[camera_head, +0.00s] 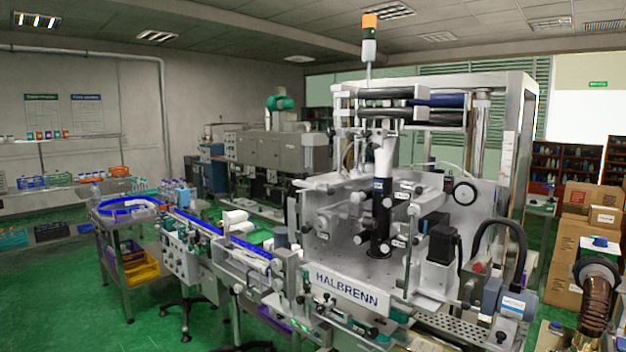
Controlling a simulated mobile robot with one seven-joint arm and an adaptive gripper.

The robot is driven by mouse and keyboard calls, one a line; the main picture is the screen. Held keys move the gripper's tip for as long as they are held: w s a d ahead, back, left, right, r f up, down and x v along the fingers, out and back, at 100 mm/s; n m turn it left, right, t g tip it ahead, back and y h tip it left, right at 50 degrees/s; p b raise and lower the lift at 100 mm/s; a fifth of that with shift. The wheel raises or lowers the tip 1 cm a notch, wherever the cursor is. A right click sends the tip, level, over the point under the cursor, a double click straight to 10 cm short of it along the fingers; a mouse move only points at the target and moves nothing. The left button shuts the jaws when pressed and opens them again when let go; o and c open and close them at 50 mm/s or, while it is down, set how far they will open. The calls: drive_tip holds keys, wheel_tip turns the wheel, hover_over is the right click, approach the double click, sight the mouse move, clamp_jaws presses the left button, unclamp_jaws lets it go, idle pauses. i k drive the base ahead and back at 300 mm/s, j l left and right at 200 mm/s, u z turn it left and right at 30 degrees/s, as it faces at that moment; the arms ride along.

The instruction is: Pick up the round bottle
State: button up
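Several small bottles show, all far off, and I cannot tell which is the round bottle. A clear bottle (96,191) stands at the blue-rimmed turntable (126,213) on the left. A bottle with a blue body (184,198) stands by the start of the conveyor (205,232). Several pale bottles (140,186) stand in a group behind the turntable.
The large sleeve machine (350,288) fills the middle and right. A yellow crate (142,268) sits under the turntable. Green floor (60,300) is clear at the left.

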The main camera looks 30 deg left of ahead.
sight(47, 182)
drive_tip(key=i+j+u, duration=0.15)
drive_tip(key=j+u, duration=0.3)
drive_tip(key=j, duration=0.15)
drive_tip(key=i+j+u, duration=0.2)
drive_tip(key=j+u, duration=0.3)
drive_tip(key=i+j+u, duration=0.45)
drive_tip(key=j, duration=0.15)
drive_tip(key=i+j+u, duration=0.25)
drive_tip(key=j+u, duration=0.2)
drive_tip(key=i+j+u, duration=0.15)
drive_tip(key=i+u, duration=0.7)
drive_tip(key=i, duration=4.25)
